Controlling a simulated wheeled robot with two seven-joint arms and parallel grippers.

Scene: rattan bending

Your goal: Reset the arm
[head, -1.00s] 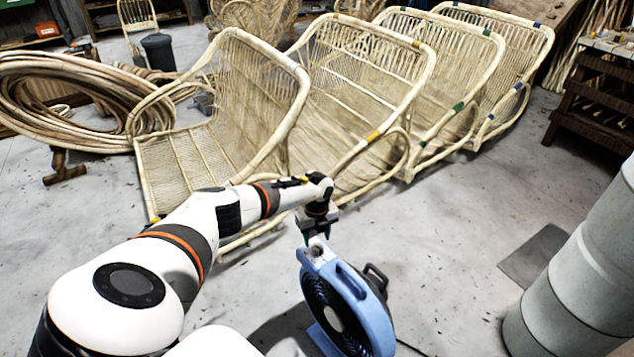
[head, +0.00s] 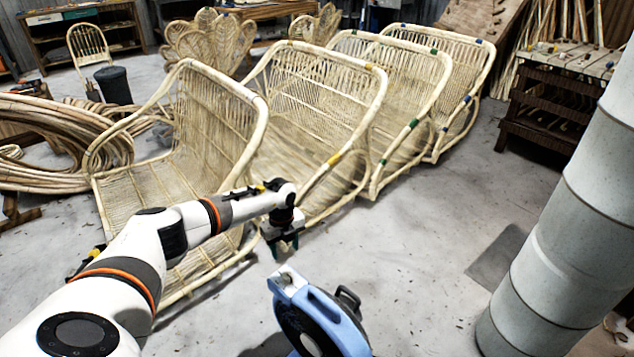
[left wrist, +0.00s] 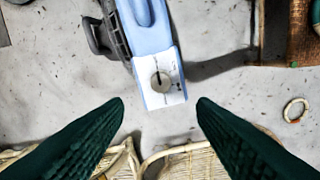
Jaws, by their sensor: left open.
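My left arm comes in from the left in the head view. My left gripper (head: 283,247) is open and empty, pointing down above the floor. It is above and a little left of the blue fan (head: 335,318), apart from it. In the left wrist view, the two dark green fingers of my left gripper (left wrist: 160,102) are spread wide with nothing between them. The fan's white control panel with a round knob (left wrist: 162,80) shows just beyond the fingertips. My right gripper is in neither view.
Several rattan chair frames (head: 318,93) stand in a row behind the arm. Rattan coils (head: 45,150) lie at left. A thick grey duct (head: 540,250) rises at right, with a dark mat (head: 497,262) beside it. Open floor (head: 430,230) lies between the chairs and the duct.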

